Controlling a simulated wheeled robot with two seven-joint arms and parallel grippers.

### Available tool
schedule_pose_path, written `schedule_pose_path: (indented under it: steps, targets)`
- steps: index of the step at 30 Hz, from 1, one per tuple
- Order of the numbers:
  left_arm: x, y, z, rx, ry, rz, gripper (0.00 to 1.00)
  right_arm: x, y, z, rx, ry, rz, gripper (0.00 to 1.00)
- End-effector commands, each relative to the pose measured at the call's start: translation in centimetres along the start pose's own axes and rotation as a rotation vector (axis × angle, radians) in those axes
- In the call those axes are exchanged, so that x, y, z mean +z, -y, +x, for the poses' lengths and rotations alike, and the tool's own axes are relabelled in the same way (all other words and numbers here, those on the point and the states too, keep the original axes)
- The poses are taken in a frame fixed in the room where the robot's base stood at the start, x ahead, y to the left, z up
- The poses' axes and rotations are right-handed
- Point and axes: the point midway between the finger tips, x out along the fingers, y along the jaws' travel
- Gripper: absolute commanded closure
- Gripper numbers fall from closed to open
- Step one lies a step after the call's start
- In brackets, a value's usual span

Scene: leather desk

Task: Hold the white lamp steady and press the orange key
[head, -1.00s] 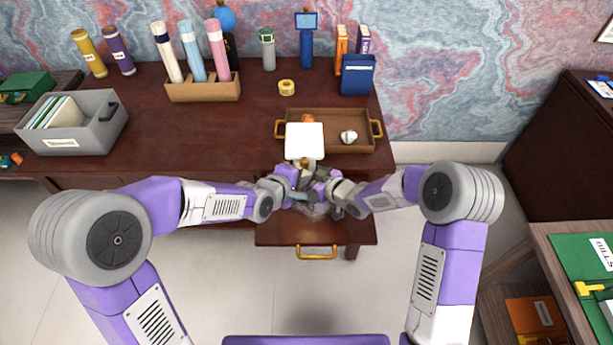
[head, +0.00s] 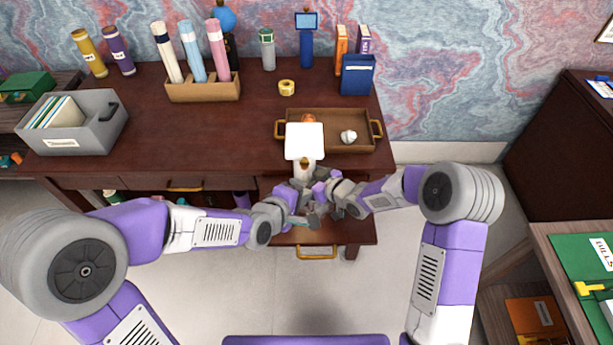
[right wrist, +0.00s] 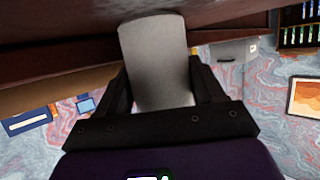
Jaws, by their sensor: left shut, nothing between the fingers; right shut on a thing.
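The white lamp (head: 304,141) stands at the front edge of the desk, its square top in front of the tray. My right gripper (head: 317,188) is shut on the lamp's pale body; in the right wrist view its dark fingers flank that body (right wrist: 156,65). My left gripper (head: 312,220) is shut and empty, just below and in front of the right one, over the open drawer. The two grippers overlap in the head view and hide the lamp's lower part. I cannot make out the orange key for sure.
The drawer (head: 341,232) is pulled out under the grippers. A brown tray (head: 367,146) holds a small white thing and an orange thing (head: 309,118). A yellow tape roll (head: 287,87) and a grey file box (head: 104,132) stand on the desk. The desk's left middle is clear.

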Motion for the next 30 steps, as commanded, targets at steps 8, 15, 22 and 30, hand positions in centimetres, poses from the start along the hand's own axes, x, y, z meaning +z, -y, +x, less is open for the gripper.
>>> schedule_pose_path:
  steps: [8,15,22,30]
  targets:
    - [0.48,0.46,-0.64,0.001,0.000,0.001,1.00,-0.04,0.02,0.01,0.000,-0.001,0.000,0.81]
    - [0.46,0.45,-0.62,0.000,0.000,0.001,1.00,-0.04,0.02,0.01,0.000,-0.001,0.000,0.29]
    - [0.45,0.46,-0.61,0.000,0.000,0.000,1.00,-0.02,0.01,0.00,0.000,0.000,0.000,0.02]
    - [0.44,0.46,-0.61,0.000,0.000,0.000,1.00,-0.02,-0.03,-0.24,0.001,0.000,0.000,0.02]
